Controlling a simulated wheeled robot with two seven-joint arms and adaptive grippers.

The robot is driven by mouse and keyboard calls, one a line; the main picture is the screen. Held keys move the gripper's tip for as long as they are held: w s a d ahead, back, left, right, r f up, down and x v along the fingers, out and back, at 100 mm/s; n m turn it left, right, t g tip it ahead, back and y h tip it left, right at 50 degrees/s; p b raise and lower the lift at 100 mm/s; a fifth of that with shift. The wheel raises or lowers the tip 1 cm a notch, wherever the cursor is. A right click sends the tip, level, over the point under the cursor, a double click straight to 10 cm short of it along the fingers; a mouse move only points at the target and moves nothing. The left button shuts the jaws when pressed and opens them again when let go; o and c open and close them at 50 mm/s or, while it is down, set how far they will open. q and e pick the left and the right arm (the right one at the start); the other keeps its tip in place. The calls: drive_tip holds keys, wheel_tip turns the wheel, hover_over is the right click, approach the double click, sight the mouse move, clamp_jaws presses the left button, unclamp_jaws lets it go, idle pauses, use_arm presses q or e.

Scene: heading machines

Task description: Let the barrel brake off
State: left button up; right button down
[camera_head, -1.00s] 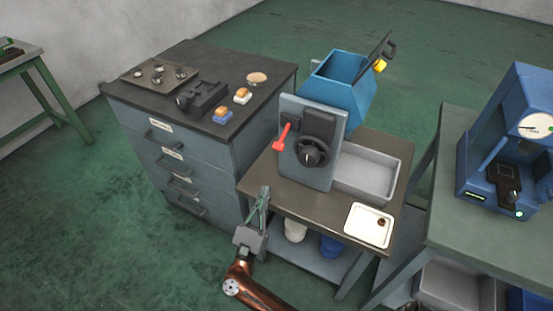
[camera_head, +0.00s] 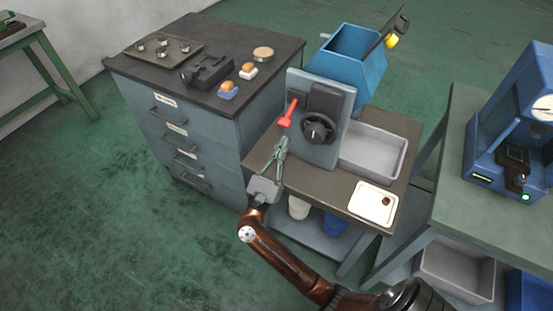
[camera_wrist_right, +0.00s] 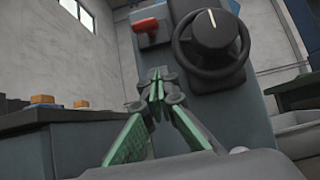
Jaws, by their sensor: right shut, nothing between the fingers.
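The tumbling machine's grey panel (camera_head: 330,148) carries a red lever (camera_head: 288,113) at its left side, likely the barrel brake. The lever slants, with its wide red end low. It shows in the right wrist view as a red T-shaped handle (camera_wrist_right: 146,25) on a light plate. The blue barrel (camera_head: 350,58) is behind the panel. My right gripper (camera_head: 282,143) is just below the lever, apart from it, with fingers together and empty. In the right wrist view my fingertips (camera_wrist_right: 157,80) point up beneath the handle. My left gripper is out of view.
A black handwheel (camera_head: 319,128) is right of the lever. A grey bin (camera_head: 375,152) and a white tray (camera_head: 372,203) are on the bench (camera_head: 325,188). A drawer cabinet (camera_head: 190,135) stands close on the left. A blue press (camera_head: 510,130) is at the right.

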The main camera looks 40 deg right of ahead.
sight(290, 112)
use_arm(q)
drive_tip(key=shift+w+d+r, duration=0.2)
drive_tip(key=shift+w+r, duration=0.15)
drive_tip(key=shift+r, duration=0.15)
use_arm(e)
drive_tip(key=r, duration=0.4)
drive_tip(key=shift+s+a+r, duration=0.1)
drive_tip(key=shift+a+r, duration=0.1)
drive_tip(key=shift+r, duration=0.1)
